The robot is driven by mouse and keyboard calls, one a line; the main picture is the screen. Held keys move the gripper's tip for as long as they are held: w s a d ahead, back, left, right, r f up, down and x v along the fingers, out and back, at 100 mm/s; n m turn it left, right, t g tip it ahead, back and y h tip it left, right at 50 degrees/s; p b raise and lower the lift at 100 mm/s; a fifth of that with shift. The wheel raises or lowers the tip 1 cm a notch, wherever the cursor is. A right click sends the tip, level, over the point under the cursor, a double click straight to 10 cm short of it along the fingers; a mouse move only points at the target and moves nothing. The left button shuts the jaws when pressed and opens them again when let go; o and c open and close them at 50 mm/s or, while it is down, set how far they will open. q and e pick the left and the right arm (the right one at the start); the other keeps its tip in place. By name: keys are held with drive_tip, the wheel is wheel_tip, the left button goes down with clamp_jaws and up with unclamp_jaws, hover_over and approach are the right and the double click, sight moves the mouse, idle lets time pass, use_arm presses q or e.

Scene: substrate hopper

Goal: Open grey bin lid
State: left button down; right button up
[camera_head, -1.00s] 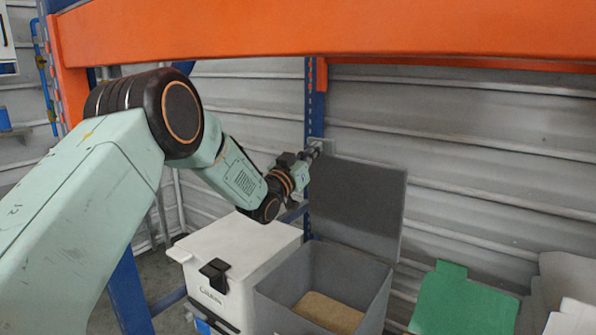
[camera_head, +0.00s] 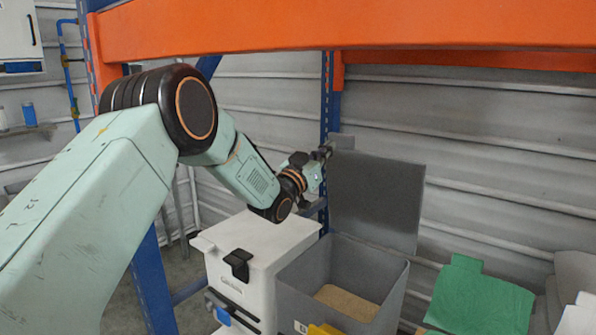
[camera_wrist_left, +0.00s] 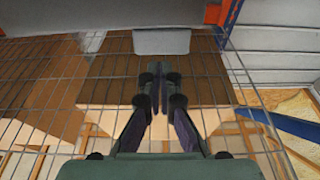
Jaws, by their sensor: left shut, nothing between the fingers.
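The grey bin (camera_head: 292,297) stands open in the head view, with tan grainy material (camera_head: 347,302) on its floor. Its flat grey lid (camera_head: 377,203) stands upright at the back edge, near the corrugated wall. My left gripper (camera_head: 326,152) is shut and empty, at the lid's upper left corner beside a small grey tab (camera_head: 342,142). Whether it touches the lid, I cannot tell. In the left wrist view the closed fingers (camera_wrist_left: 160,80) point toward a pale grey flat piece (camera_wrist_left: 162,41). My right gripper is not in view.
A white box (camera_head: 262,257) with a black latch stands left of the bin. A green flap (camera_head: 480,300) lies to the right. An orange beam (camera_head: 340,25) crosses above, and a blue post (camera_head: 326,100) rises behind the gripper. Wire mesh and brown boxes (camera_wrist_left: 205,65) show in the wrist view.

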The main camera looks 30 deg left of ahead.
use_arm(q)
drive_tip(key=b+v, duration=0.1)
drive_tip(key=v, duration=0.8)
drive_tip(key=shift+s+a+r, duration=0.25)
drive_tip(key=shift+s, duration=0.15)
drive_tip(key=shift+d, duration=0.15)
drive_tip(key=shift+d, duration=0.1)
